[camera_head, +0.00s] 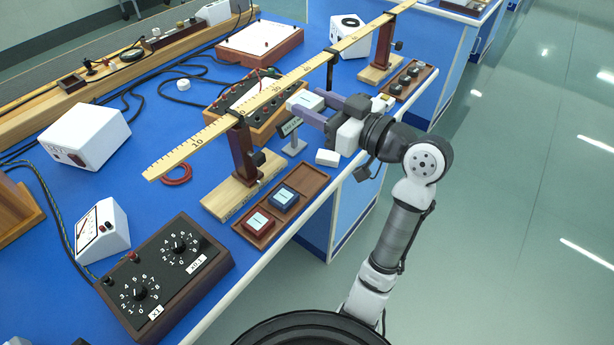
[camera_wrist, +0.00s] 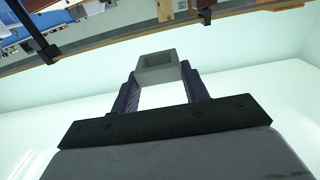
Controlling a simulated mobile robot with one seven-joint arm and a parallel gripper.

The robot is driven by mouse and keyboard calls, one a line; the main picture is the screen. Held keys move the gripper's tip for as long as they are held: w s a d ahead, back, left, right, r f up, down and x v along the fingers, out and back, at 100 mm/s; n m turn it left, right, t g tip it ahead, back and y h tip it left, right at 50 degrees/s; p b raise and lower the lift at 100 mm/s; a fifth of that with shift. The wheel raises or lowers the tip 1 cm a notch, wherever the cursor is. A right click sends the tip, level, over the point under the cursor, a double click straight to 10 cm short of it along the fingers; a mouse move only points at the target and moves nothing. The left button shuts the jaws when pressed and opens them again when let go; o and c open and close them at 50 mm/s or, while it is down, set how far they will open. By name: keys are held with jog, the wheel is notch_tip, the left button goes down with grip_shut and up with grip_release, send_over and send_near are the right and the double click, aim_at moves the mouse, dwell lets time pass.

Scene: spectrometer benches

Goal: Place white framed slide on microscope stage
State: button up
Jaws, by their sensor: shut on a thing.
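My gripper (camera_head: 314,109) is shut on the white framed slide (camera_head: 305,101), holding it up above the blue bench near the long wooden ruler. In the wrist view the slide shows as a pale square frame (camera_wrist: 146,76) between the two dark purple fingers. A small grey stand with a tilted label plate (camera_head: 291,127) is below and left of the slide. I cannot make out a microscope stage for sure in either view.
A wooden tray (camera_head: 300,180) holds a red framed slide (camera_head: 259,221) and a blue framed slide (camera_head: 284,197); its far compartment is empty. The ruler (camera_head: 190,147) on wooden stands crosses close by. A white block (camera_head: 327,157) sits near the bench edge.

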jog(key=p, duration=0.2)
send_over(315, 184)
notch_tip(315, 184, down, 16)
notch_tip(315, 184, down, 3)
jog(key=shift+f, duration=0.2)
jog(key=shift+b, duration=0.3)
jog(key=shift+f+b, duration=0.25)
jog(key=shift+b, duration=0.05)
jog(key=o, duration=1.1)
jog(key=shift+c, duration=0.2)
jog(key=shift+r+p, duration=0.15)
jog(key=shift+p, duration=0.2)
